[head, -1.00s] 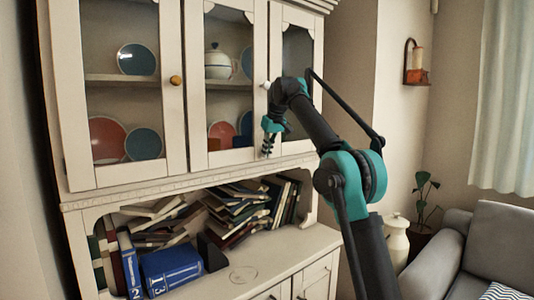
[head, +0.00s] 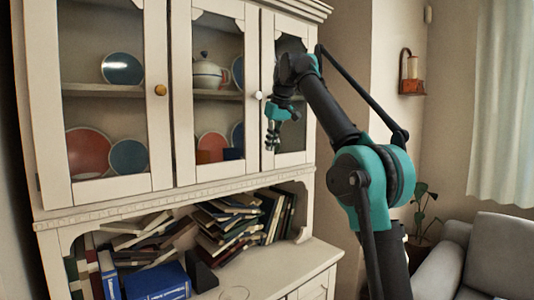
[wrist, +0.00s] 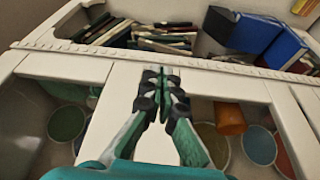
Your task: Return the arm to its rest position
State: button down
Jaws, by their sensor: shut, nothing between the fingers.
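My gripper (head: 271,138) hangs fingers-down in front of the white cabinet's right-hand glass doors in the head view, apart from the shelf below. In the wrist view my gripper (wrist: 160,84) has its fingertips together with nothing between them. My arm is raised and bent, with its teal and black elbow to the right of the cabinet (head: 120,198).
Glass doors close off plates (head: 123,69) and a white pot (head: 207,74). Several books (head: 232,222) fill the open shelf below, with blue volumes (head: 158,282) at its left. A grey sofa (head: 490,245), a plant (head: 424,202) and a wall lamp (head: 411,72) are at right.

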jog(key=s+d+f+m, duration=0.1)
jog(key=s+d+f, duration=0.1)
jog(key=d+f, duration=0.45)
jog(key=s+d+f+m+h, duration=0.1)
jog(key=s+d+f+m, duration=0.2)
jog(key=f, duration=0.7)
jog(key=s+d+f, duration=0.2)
jog(key=d+f, duration=0.4)
jog(key=f, duration=0.3)
jog(key=s+d+f+m, duration=0.1)
jog(key=s+d+f, duration=0.2)
jog(key=s+f, duration=0.5)
jog(key=s+d+f+m+h, duration=0.1)
jog(key=s+d+f, duration=0.3)
jog(key=s+f, duration=0.5)
jog(key=s+d+f+m+t, duration=0.1)
jog(key=s+d+f, duration=0.2)
jog(key=s+f, duration=0.6)
jog(key=shift+s+d+f+m+h, duration=0.3)
jog(key=shift+s+d+m, duration=0.1)
jog(key=shift+s, duration=0.4)
jog(key=shift+a, duration=0.1)
